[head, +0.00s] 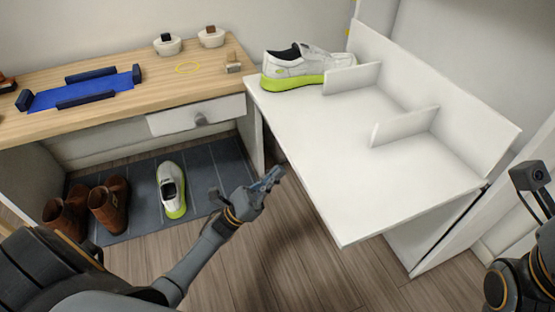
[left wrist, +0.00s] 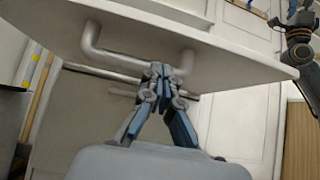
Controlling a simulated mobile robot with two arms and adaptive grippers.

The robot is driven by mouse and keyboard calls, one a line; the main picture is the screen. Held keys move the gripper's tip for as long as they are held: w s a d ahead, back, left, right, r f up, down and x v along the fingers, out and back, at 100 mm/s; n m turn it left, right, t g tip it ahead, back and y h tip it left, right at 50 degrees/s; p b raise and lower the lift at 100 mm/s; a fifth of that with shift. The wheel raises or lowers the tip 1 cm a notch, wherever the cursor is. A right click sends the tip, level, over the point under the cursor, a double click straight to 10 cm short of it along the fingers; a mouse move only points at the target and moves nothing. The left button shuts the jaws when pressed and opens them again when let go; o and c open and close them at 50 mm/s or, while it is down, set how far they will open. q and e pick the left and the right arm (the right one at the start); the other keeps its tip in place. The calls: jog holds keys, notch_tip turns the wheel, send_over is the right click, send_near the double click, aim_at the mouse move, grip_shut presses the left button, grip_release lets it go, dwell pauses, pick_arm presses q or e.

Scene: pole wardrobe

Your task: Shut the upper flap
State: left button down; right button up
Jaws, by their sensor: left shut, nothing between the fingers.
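The upper flap (head: 350,170) is a white panel, swung down open and lying about level, with a shoe and two dividers on its inner side. In the left wrist view its underside (left wrist: 225,45) is above my left gripper (left wrist: 163,72). A grey bar handle (left wrist: 115,62) is fixed to that underside. My left gripper's shut fingertips are close to the right part of the handle; I cannot tell whether they touch it. In the head view my left gripper (head: 276,174) is just left of the flap's edge, empty. My right gripper's fingers do not show.
A white and green shoe (head: 300,68) stands at the flap's back left, beside the upright dividers (head: 405,126). A wooden desk (head: 90,72) with a drawer (head: 195,115) is at left. Brown boots (head: 108,204) and another shoe (head: 172,190) stand on a dark mat (head: 140,222).

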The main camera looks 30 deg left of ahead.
pick_arm(q)
jog(key=r, duration=0.4)
jog(key=shift+w+d+r, duration=0.2)
jog(key=shift+w+r, duration=0.1)
jog(key=shift+r, duration=0.05)
